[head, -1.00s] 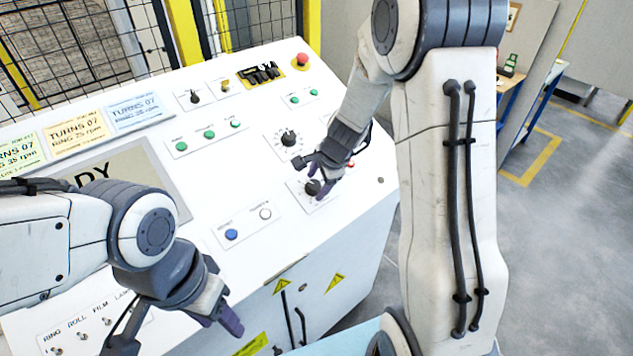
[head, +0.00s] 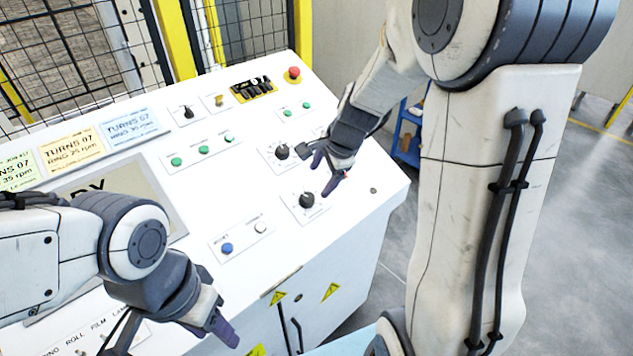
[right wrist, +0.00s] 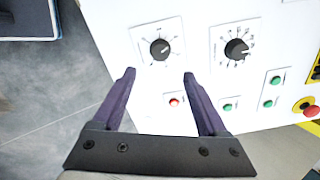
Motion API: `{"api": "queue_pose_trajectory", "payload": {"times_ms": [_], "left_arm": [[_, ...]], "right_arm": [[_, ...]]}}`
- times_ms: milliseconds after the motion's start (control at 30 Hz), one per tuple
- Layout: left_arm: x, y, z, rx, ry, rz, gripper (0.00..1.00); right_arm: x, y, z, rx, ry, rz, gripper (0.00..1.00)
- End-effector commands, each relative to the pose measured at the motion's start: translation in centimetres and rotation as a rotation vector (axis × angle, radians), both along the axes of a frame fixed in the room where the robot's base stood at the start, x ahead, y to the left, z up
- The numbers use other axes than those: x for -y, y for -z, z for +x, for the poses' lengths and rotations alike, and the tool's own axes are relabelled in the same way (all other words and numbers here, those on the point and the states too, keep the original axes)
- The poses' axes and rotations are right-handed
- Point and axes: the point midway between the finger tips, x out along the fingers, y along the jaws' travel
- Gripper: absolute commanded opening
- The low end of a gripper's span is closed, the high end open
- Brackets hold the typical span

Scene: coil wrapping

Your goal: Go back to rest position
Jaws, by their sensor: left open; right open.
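My right gripper (head: 326,174) is open and empty. It hangs above the control panel (head: 255,180), close to the lower black dial (head: 307,200), apart from it as far as I can see. In the right wrist view the two purple fingers (right wrist: 160,80) are spread, with a dial (right wrist: 160,49) beyond and between their tips and a small red button (right wrist: 174,102) between them. My left gripper (head: 222,328) is at the front edge of the panel, its fingers seen from the side, holding nothing visible.
A second dial (head: 281,152), green buttons (head: 203,150), a blue button (head: 226,248) and a red emergency stop (head: 294,72) are on the panel. A wire mesh fence (head: 70,60) stands behind. Open grey floor (head: 560,200) lies to the right.

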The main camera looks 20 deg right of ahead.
Motion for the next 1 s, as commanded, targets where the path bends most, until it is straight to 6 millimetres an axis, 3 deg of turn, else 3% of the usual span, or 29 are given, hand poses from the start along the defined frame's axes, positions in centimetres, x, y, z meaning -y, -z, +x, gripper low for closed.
{"api": "queue_pose_trajectory", "payload": {"times_ms": [533,667,767,900,1000], "left_arm": [[0.0,0.0,0.0,0.0,0.0,0.0,0.5],[0.0,0.4,0.0,0.0,0.0,0.0,0.5],[0.0,1.2,0.0,0.0,0.0,0.0,0.5],[0.0,2.5,0.0,0.0,0.001,0.0,0.5],[0.0,3.3,0.0,0.0,0.001,0.0,0.5]], "right_arm": [[0.0,-0.4,-0.3,-0.002,-0.002,0.0,0.76],[-2.3,-0.3,-1.2,-0.006,-0.123,-0.025,0.76],[-6.8,-0.1,-3.7,-0.015,-0.388,-0.078,0.76],[-13.8,0.5,-10.6,-0.02,-0.954,-0.197,0.76],[-16.6,1.1,-16.1,-0.013,-1.354,-0.283,0.76]]}}
